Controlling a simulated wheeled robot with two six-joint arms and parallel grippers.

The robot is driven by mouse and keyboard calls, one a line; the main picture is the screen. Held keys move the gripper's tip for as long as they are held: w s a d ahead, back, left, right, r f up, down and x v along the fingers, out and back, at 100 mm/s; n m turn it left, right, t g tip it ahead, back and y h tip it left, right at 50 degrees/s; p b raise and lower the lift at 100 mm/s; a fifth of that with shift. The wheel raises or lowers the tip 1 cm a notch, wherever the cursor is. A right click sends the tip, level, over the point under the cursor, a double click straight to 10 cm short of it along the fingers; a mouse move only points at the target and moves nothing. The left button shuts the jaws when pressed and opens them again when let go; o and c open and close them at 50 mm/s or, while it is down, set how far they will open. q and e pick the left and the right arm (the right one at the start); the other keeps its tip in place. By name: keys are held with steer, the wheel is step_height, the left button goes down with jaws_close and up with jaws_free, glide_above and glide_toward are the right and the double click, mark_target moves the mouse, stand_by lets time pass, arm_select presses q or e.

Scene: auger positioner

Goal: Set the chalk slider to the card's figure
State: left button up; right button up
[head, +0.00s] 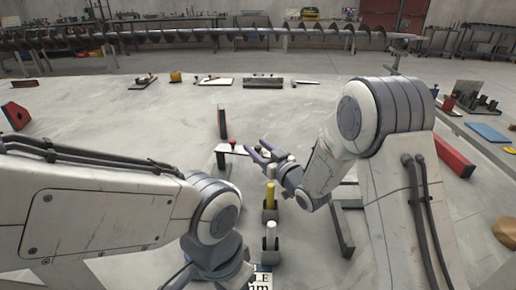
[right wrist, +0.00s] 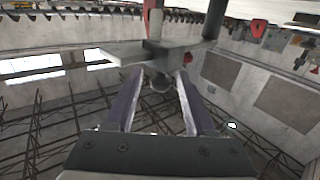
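Several posts stand in a row on the grey table in the head view: a yellow one (head: 270,194), a whitish one (head: 271,231) in front of it, and another pale one partly behind my right gripper. I cannot tell which whitish one is the chalk slider. My right gripper (head: 257,151) has its purple fingers apart, close to a plate with a red knob (head: 232,142). In the right wrist view a rounded grey knob (right wrist: 160,84) shows between the fingertips; contact is unclear. The card (head: 262,281) is cut off at the bottom, showing only "LE" and "mm". My left fingers are not visible.
A dark upright block (head: 222,121) stands behind the red knob. A red bar (head: 454,157) lies at the right and a red block (head: 16,115) at the far left. A long auger (head: 200,36) runs along the back. The left table area is mostly clear.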

steer(key=v, duration=1)
steer(key=shift+s+b, duration=0.2)
steer(key=shift+b, duration=0.15)
steer(key=shift+d+r, duration=0.1)
steer(key=shift+d, duration=0.05)
